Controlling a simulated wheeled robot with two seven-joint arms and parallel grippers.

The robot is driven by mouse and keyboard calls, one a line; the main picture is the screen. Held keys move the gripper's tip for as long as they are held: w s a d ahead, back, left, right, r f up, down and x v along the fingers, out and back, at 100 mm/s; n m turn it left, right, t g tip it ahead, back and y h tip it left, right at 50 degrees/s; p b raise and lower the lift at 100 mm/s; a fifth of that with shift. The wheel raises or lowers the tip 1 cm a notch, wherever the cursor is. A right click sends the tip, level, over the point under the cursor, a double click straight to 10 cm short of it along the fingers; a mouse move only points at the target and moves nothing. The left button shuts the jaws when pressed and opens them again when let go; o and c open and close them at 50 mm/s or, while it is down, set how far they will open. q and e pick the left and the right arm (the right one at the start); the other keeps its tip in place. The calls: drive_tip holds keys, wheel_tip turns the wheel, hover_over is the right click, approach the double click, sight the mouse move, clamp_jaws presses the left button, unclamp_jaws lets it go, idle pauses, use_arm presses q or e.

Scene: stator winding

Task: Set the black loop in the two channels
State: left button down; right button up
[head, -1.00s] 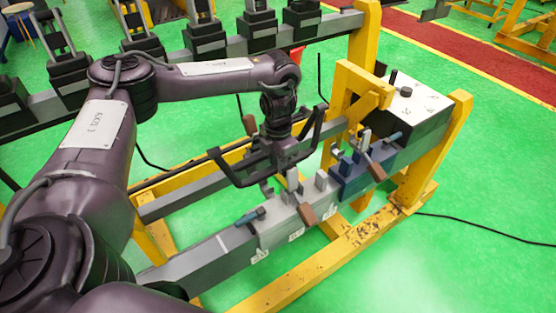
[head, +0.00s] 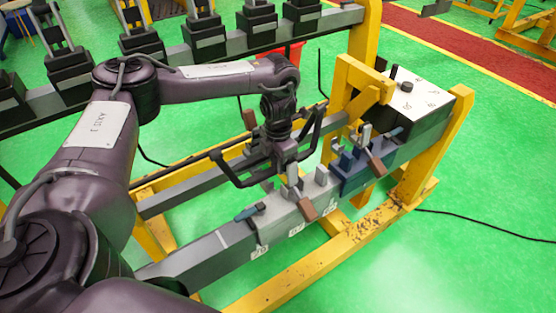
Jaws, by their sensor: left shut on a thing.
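My left gripper (head: 283,160) hangs pointing down over the bench rail and is shut on the black loop (head: 241,186). The loop is a thin angular black frame held roughly level, its ends sticking out left and right of the fingers. Below it is a light grey block (head: 283,222) with short upright posts and a brown tab. Beside it on the right is a dark blue block (head: 358,180) with similar posts and a brown tab. The gripper and loop partly cover the posts, so I cannot tell whether the loop touches them. My right gripper is not in view.
A yellow frame (head: 345,245) carries the rail. A white-topped box (head: 418,97) with a black knob stands at its right end, near a yellow upright post and arm. A parallel rail with several black fixtures (head: 203,38) runs behind. Green floor is open at the right.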

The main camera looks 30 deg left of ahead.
use_arm(q)
drive_tip(key=shift+f, duration=0.45)
drive_tip(key=shift+s+f, duration=0.1)
